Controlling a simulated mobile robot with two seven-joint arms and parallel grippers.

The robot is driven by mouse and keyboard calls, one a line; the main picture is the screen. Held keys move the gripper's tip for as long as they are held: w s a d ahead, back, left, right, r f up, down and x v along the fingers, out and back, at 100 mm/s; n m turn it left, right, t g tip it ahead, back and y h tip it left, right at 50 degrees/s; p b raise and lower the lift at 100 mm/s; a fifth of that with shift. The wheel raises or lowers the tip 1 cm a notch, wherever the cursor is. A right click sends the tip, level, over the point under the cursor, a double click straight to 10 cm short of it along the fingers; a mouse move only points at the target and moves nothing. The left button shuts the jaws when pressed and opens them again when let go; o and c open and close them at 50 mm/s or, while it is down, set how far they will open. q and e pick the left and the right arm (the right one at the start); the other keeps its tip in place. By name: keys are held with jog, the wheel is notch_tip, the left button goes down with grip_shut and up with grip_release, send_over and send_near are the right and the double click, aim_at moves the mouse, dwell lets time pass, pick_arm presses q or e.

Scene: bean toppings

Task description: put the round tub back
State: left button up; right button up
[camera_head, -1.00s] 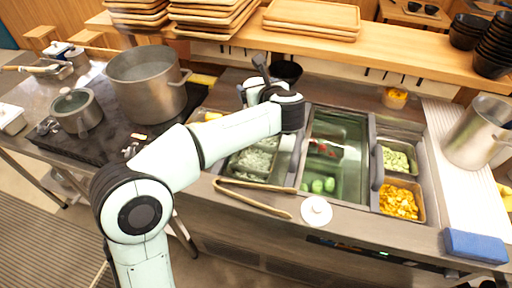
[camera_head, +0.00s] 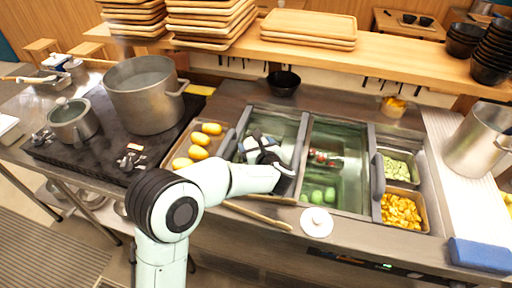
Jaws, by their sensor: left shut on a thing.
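My left gripper (camera_head: 262,143) reaches into the left compartment of the sunken counter unit, with its dark fingers pointing away from me. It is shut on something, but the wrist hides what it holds. A small round tub with yellow contents (camera_head: 393,107) stands on the counter behind the right compartments. A round white lidded piece with a knob (camera_head: 317,222) sits on the front counter edge. I cannot tell for sure which is the task's round tub. My right gripper is not in view.
A black bowl (camera_head: 283,83) stands behind the compartments. A tray with several yellow fruits (camera_head: 197,140) lies left of them, and a large pot (camera_head: 146,95) is on the stove. Wooden tongs (camera_head: 255,215) lie along the front edge.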

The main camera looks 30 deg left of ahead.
pick_arm(q)
jog(key=shift+f, duration=0.2)
jog(key=shift+f, duration=0.1)
jog(key=o, duration=1.1)
jog(key=shift+c, duration=0.2)
jog(key=shift+s+d+r, duration=0.2)
jog(key=shift+d+r, duration=0.05)
jog(key=shift+r, duration=0.05)
jog(key=b+v, duration=0.1)
jog(key=v, duration=1)
jog(key=shift+s+b, duration=0.15)
jog(key=shift+b, duration=0.15)
